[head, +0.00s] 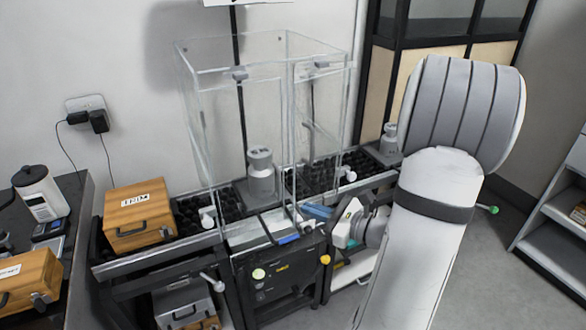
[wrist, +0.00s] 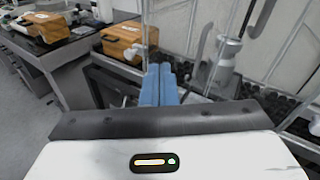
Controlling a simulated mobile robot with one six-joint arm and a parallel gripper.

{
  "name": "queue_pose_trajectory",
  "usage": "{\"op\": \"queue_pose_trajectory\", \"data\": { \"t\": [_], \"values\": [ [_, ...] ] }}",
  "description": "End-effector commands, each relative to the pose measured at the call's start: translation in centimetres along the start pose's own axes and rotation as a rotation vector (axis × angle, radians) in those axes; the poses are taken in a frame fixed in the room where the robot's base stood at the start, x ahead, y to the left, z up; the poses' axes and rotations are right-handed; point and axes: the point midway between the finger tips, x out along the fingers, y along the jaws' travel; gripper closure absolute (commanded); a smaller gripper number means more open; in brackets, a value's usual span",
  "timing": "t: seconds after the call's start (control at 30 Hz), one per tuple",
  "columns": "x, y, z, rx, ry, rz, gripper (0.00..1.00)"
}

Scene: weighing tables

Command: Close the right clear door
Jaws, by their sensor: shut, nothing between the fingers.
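A tall clear-walled case (head: 222,130) stands on the black work table. At its right is a clear panel (head: 318,105), which looks like the right clear door; I cannot tell how far it stands open. My gripper (head: 316,211) is low, in front of the case's right part, with its blue fingers pointing left. In the wrist view the blue fingers (wrist: 159,84) are side by side and shut, with nothing between them. Contact with the door cannot be told.
A grey metal weight (head: 261,176) stands inside the case, and another weight (head: 390,140) stands to its right. A wooden box (head: 138,213) is left of the case, with a second box (head: 27,280) on the side table. White knobs (head: 350,176) stick out near the case's base.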

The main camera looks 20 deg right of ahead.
Motion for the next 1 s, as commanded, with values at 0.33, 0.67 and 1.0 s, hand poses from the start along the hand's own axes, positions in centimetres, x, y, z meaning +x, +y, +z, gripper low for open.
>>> {"op": "queue_pose_trajectory", "data": {
  "t": [0.33, 0.67, 1.0],
  "values": [
    [-3.6, -6.4, -2.0, 0.153, -0.085, -0.305, 1.0],
    [1.7, -8.0, -1.5, 0.15, -0.085, -0.299, 1.0],
    [7.5, -9.9, -1.1, 0.15, -0.084, -0.301, 1.0]
  ]
}}
